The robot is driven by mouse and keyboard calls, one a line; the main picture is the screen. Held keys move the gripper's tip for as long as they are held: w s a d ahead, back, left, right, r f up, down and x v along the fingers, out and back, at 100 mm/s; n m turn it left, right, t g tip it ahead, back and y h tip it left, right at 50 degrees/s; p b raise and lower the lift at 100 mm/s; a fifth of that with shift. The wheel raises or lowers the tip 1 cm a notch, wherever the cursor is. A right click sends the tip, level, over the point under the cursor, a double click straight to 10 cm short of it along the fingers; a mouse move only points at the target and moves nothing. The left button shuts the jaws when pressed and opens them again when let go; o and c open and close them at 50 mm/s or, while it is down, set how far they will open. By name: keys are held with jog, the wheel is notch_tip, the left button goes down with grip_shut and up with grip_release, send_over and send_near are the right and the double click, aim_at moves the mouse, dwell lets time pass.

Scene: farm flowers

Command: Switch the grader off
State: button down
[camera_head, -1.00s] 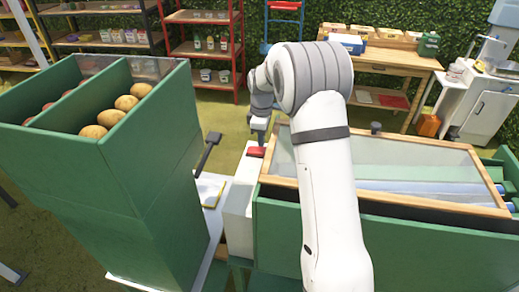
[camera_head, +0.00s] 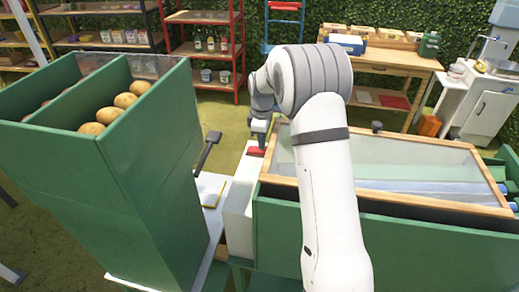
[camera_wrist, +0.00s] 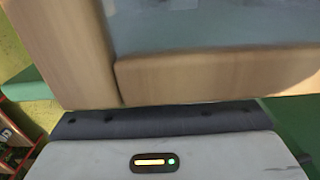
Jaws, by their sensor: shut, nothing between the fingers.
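The grader is a green machine with a wood-framed clear lid (camera_head: 400,165) over its bed, at the right in the head view. A white box (camera_head: 240,195) stands at its left end, with a red switch (camera_head: 256,151) on top. My gripper (camera_head: 261,143) points down at the red switch, shut and empty; whether it touches the switch I cannot tell. The wrist view shows the lid's wooden frame (camera_wrist: 215,75) and clear pane close up. The switch and fingertips cannot be made out there.
A tall green hopper (camera_head: 110,170) with round tan produce (camera_head: 125,99) stands at the left. A black lever (camera_head: 208,150) sticks up between hopper and grader. Shelves (camera_head: 205,50) and a wooden bench (camera_head: 390,65) stand behind, across open grass.

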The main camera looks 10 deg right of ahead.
jog(key=shift+f+b, duration=0.5)
jog(key=shift+f, duration=0.25)
jog(key=shift+r, duration=0.1)
dwell(0.3)
jog(key=shift+r+p, duration=0.45)
jog(key=shift+r, duration=0.05)
jog(key=shift+r+p, duration=1.7)
jog(key=shift+r, duration=1.25)
